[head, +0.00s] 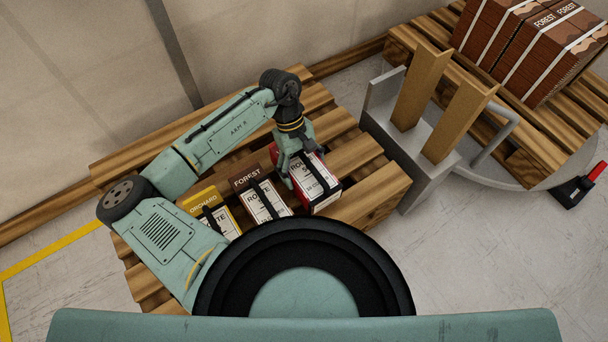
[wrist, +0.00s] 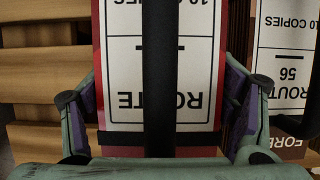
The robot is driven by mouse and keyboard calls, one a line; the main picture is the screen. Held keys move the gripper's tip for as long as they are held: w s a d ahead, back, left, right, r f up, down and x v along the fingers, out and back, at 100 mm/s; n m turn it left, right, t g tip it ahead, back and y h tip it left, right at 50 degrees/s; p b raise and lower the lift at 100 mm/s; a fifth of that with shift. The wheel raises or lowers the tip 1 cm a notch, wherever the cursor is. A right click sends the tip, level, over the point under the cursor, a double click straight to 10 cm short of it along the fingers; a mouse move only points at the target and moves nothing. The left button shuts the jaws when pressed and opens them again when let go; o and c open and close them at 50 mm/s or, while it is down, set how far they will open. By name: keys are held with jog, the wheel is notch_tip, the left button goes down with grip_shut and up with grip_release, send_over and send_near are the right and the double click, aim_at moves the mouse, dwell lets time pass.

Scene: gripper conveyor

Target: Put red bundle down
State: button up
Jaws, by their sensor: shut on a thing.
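The red bundle (head: 319,184) is a red box with a white ROUTE label and black straps. It is at the right end of a row on the wooden pallet (head: 375,180). My gripper (head: 297,172) is over it with its fingers at its sides, shut on it. In the wrist view, the red bundle (wrist: 160,70) fills the middle, between the two fingers of my gripper (wrist: 165,125). Its underside is hidden, so I cannot tell whether it touches the pallet slats.
A brown FOREST bundle (head: 262,196) is just left of the red one, and a yellow ORCHARD bundle (head: 212,208) is farther left. A grey metal frame with two wooden posts (head: 420,88) stands right of the pallet. Another pallet (head: 540,130) holds stacked brown FOREST bundles (head: 530,45).

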aim_at(304, 175)
notch_tip(304, 175, down, 3)
jog(key=shift+f+b, duration=0.2)
jog(key=shift+b, duration=0.1)
jog(key=o, duration=1.9)
jog(key=shift+o, duration=0.2)
